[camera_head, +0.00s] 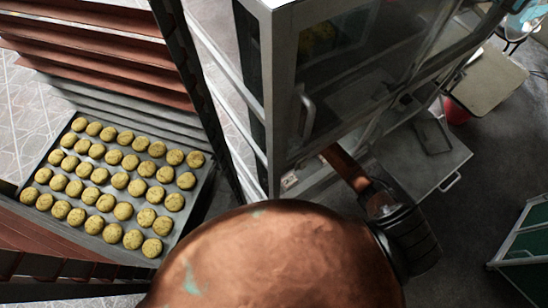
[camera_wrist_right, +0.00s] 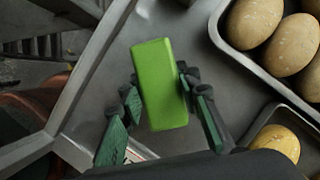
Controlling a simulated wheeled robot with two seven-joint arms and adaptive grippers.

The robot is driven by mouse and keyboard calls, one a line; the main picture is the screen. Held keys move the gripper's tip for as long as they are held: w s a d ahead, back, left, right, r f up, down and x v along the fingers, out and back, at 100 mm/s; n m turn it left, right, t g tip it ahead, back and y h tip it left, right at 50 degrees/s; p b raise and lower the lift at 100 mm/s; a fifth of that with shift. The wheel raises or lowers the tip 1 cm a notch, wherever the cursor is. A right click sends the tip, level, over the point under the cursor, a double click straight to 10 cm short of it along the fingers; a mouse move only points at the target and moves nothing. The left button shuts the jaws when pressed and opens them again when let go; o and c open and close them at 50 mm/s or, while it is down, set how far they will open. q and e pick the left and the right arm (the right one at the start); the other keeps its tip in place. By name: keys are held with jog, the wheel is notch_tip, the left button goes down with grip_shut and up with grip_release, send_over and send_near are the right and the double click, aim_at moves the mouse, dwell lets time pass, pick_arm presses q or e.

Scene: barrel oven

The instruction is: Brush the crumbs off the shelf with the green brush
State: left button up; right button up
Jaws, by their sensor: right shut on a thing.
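The green brush (camera_wrist_right: 160,100) shows in the right wrist view as a plain green block. My right gripper (camera_wrist_right: 157,80) is shut on it, with one dark finger on each side. Its bristles are hidden from this side. Beneath is a grey metal surface, likely the shelf (camera_wrist_right: 110,80), with a raised metal edge on the left. I cannot make out any crumbs on it. In the head view my right arm reaches to the glass-sided metal cabinet (camera_head: 278,80), and the gripper and brush are hidden there. My left gripper is in neither view.
Trays (camera_wrist_right: 228,55) with brown and yellow rolls lie close right of the brush. In the head view a tray of yellow buns (camera_head: 205,180) sits on a rack at left. A grey pull-out surface (camera_head: 455,160) with a handle lies right of the cabinet.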

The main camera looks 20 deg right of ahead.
jog(key=shift+s+a+f+p, duration=0.1)
jog(key=shift+s+a, duration=0.1)
jog(key=shift+a, duration=0.5)
jog(key=shift+s+a+f+p, duration=0.1)
jog(key=shift+s+a, duration=0.1)
jog(key=shift+a, duration=0.5)
jog(key=shift+s+a+p, duration=0.1)
jog(key=shift+s+a, duration=0.1)
jog(key=shift+a, duration=0.5)
jog(key=shift+r, duration=0.1)
